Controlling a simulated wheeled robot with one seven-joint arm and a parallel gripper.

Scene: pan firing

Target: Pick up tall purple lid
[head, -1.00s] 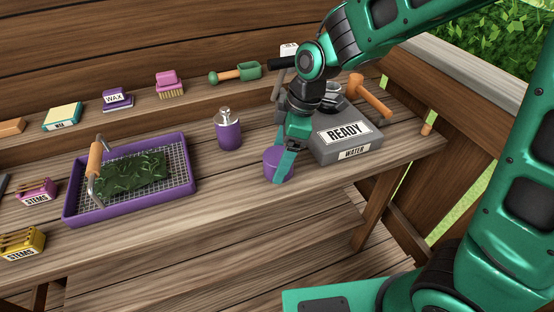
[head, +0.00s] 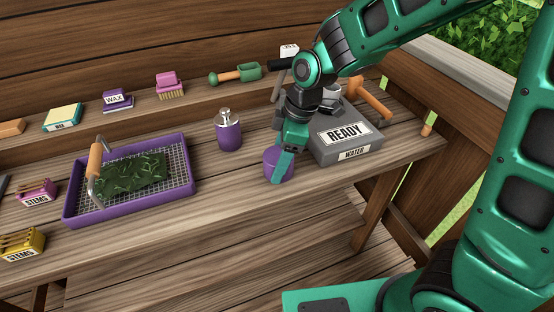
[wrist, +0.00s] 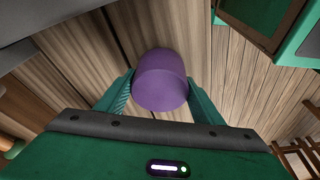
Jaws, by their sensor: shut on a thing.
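The tall purple lid (head: 273,164) is a plain purple cylinder on the bench, left of the grey box. My gripper (head: 280,168) comes down over it from above, and its green fingers hide part of the lid. In the wrist view, the lid (wrist: 160,79) lies between the two green fingers of my gripper (wrist: 161,92), which are shut on it. I cannot tell whether the lid is clear of the bench.
A grey box (head: 365,148) marked READY and WATER stands just right of the lid. A purple bottle (head: 228,136) stands to the left. A purple tray (head: 75,205) with a mesh and leaves is further left. The bench front between tray and lid is clear.

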